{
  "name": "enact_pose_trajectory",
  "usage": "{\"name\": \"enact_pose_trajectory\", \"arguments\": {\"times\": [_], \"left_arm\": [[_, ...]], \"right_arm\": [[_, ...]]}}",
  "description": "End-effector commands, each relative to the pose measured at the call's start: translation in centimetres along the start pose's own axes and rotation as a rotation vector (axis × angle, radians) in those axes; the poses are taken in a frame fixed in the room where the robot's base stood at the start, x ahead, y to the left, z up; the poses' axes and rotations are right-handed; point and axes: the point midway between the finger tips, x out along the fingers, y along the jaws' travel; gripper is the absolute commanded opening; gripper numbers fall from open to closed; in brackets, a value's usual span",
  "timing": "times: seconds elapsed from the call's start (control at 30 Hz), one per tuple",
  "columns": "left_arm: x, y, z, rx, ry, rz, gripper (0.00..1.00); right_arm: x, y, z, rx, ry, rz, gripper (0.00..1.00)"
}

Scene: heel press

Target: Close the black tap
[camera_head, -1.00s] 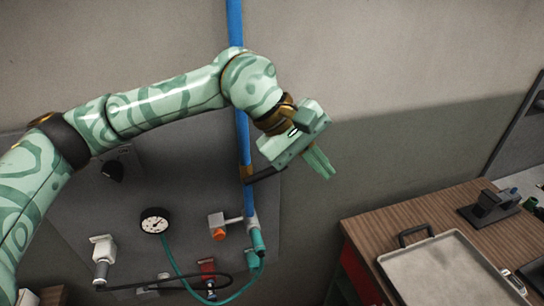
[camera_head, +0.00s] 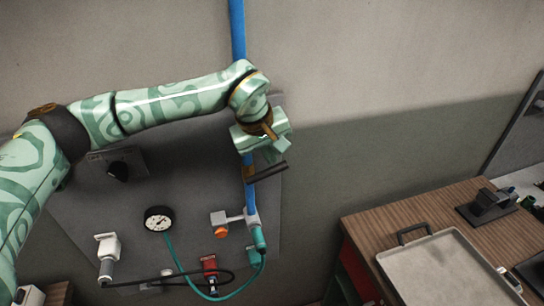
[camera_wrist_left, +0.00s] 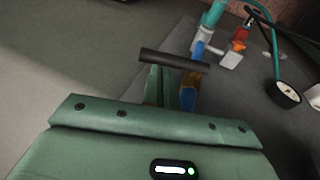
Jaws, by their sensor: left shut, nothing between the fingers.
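The black tap (camera_head: 268,172) shows as a dark bar lever beside a brass-coloured fitting on the blue pipe. The lever lies across the pipe and sticks out to the right, tilted slightly up. It also shows in the left wrist view as a dark bar (camera_wrist_left: 174,60) just beyond the fingers. My left gripper (camera_head: 273,155) is shut and empty, pointing down just above the lever. Its fingers (camera_wrist_left: 172,95) partly hide the pipe behind; I cannot tell whether they touch the lever. My right gripper is not in view.
A wooden bench (camera_head: 372,222) with a metal tray (camera_head: 450,272) stands at the right. The wall right of the pipe is clear.

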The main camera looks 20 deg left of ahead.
Motion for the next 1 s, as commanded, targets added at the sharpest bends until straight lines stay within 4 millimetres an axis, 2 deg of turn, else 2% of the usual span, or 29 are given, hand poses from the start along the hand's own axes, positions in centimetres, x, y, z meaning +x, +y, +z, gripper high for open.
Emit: {"name": "enact_pose_trajectory", "arguments": {"times": [0.23, 0.63, 0.87, 1.0], "left_arm": [[2.1, 0.0, 0.0, 0.000, -0.001, 0.000, 0.00], [2.4, 0.1, 0.1, 0.002, -0.001, -0.006, 0.00], [3.0, 1.0, 0.2, 0.036, 0.001, -0.166, 0.00], [4.2, 1.0, 0.3, 0.044, 0.002, -0.220, 0.00]], "right_arm": [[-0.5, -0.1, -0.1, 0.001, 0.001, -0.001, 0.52], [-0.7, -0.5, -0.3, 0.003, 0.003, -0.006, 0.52], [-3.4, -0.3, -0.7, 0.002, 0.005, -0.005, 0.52], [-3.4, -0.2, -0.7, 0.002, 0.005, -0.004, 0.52]]}}
